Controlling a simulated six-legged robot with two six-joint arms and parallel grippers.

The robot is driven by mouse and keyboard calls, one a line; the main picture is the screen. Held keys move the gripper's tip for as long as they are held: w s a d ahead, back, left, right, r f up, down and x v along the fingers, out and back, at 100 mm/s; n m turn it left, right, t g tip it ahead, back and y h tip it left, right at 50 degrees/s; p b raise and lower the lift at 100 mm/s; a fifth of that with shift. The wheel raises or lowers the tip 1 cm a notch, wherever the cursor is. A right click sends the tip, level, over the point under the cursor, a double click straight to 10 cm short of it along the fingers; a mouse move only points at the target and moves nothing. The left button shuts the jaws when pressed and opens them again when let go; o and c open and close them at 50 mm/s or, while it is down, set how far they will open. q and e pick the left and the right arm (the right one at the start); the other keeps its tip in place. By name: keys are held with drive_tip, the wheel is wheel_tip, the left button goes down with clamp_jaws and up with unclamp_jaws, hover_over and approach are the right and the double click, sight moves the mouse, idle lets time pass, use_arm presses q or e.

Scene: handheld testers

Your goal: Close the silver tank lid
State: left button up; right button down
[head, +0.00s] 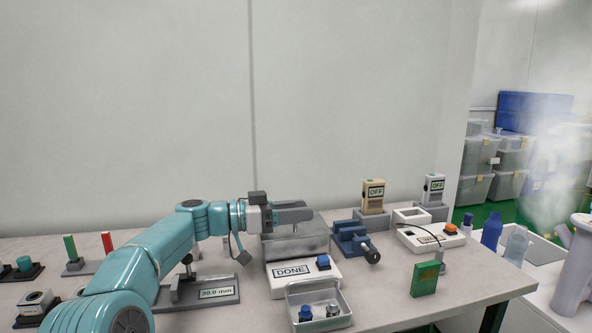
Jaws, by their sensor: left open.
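The silver tank (297,246) is a metallic box standing toward the back of the table, behind the DONE box. Its top (318,228) looks flat and level, and the lid seems to lie down over it; I cannot tell whether it is fully shut. My left gripper (296,212) reaches in from the left, just above the tank's top, pointing right. It is open, with nothing seen between its fingers. It hides the tank's back left part, and I cannot tell whether it touches the lid. My right gripper is out of view.
A white DONE box (300,274) with a blue button stands in front of the tank. A blue vise (352,240) is close on the right. An open tray (318,306) holds small parts at the front.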

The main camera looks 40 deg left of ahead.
use_arm(q)
wheel_tip(320, 180, up, 19)
drive_tip(key=p, duration=0.9)
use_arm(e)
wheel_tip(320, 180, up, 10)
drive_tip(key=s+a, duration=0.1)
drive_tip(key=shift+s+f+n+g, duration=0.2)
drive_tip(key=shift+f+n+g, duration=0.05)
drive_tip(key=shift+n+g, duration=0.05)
use_arm(q)
drive_tip(key=shift+s+d+f, duration=0.1)
drive_tip(key=shift+f, duration=0.1)
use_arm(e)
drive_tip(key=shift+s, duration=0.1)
